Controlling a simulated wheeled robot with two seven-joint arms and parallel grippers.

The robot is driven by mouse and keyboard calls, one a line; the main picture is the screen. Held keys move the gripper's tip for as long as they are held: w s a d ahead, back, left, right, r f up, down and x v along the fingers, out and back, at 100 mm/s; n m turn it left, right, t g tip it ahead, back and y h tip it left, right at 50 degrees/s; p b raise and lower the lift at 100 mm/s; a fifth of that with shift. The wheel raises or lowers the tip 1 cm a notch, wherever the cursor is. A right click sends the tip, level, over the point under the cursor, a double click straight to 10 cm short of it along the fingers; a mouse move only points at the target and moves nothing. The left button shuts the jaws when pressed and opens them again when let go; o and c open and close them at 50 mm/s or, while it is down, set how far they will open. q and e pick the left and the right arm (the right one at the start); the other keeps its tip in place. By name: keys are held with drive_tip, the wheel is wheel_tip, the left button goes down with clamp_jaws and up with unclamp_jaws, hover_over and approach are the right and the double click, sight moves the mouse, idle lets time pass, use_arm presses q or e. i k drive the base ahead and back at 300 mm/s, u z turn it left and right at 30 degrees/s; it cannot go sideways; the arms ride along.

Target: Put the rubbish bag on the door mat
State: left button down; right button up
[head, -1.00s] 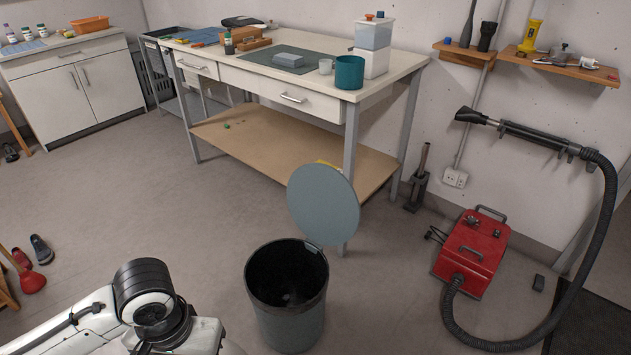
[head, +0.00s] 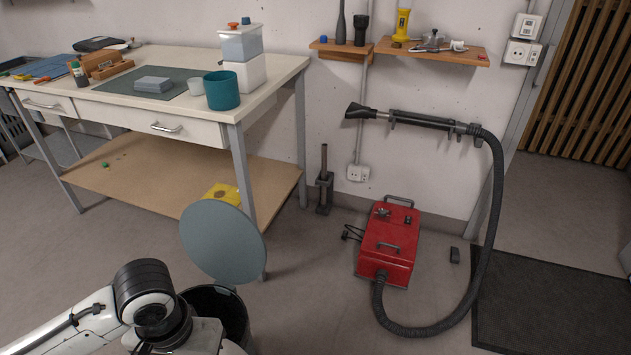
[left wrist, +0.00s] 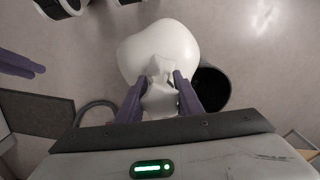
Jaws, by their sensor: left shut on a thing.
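The rubbish bag (left wrist: 160,50) is white, rounded and knotted at the neck. In the left wrist view my left gripper (left wrist: 160,85) is shut on its gathered neck, and the bag hangs from the fingers beside the dark bin. The head view shows my left arm at the lower left, but its gripper and the bag are out of that frame. The door mat (head: 550,310) is dark and flat on the floor at the right; it also shows at the left of the left wrist view (left wrist: 35,122). Purple fingers like those of my right gripper (left wrist: 18,65) show at the left edge; their opening is unclear.
The open bin (head: 222,312) with its raised grey lid (head: 223,243) stands beside my left arm. A red vacuum cleaner (head: 389,245) and its looping black hose (head: 488,250) stand between bin and mat. A workbench (head: 270,75) is behind. The mat's visible surface is clear.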

sight(506, 312)
drive_tip(key=z, duration=0.8)
drive_tip(key=i, duration=1.2)
drive_tip(key=z, duration=1.15)
drive_tip(key=i, duration=1.5)
drive_tip(key=z, duration=0.15)
